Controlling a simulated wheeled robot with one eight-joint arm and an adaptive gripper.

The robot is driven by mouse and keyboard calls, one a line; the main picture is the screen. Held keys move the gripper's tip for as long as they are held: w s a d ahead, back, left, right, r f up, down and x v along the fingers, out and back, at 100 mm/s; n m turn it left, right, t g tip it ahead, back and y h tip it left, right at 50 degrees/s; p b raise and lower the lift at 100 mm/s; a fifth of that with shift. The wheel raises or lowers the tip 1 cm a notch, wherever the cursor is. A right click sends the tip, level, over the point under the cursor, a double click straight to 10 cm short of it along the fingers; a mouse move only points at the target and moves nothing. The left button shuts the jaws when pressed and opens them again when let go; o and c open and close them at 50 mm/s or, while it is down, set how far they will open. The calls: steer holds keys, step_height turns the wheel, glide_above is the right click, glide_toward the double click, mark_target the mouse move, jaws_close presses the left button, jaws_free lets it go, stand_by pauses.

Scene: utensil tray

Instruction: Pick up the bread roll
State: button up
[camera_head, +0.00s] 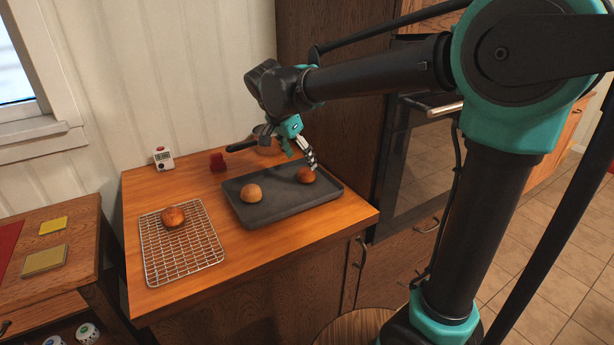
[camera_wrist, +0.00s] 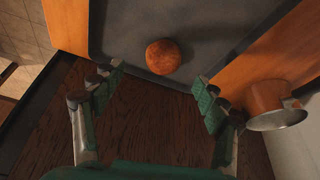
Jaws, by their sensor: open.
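A dark brown bread roll (camera_head: 305,175) sits at the far right end of the dark grey baking tray (camera_head: 290,208). A paler roll (camera_head: 251,193) sits toward the tray's left end. Another brown roll (camera_head: 173,216) is on the wire cooling rack (camera_head: 185,258). My gripper (camera_head: 311,160) is just above and beside the dark roll. In the wrist view my gripper (camera_wrist: 157,88) has its fingers spread wide and empty. The dark roll (camera_wrist: 163,57) shows there beyond the fingertips, roughly centred between them, on the tray (camera_wrist: 215,22).
A pan with a black handle (camera_head: 243,146) lies behind the tray, partly hidden by my arm. A red object (camera_head: 217,162) and a white timer (camera_head: 163,158) stand at the counter's back. A tall wooden panel (camera_head: 335,80) rises close behind my gripper.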

mark_target(305, 170)
steer(key=shift+w+x, duration=0.15)
steer(key=shift+x, duration=1.5)
steer(key=shift+w+x, duration=0.2)
steer(key=shift+x, duration=1.5)
steer(key=shift+r, duration=0.1)
steer(key=shift+c, duration=0.3)
steer(key=c, duration=0.9)
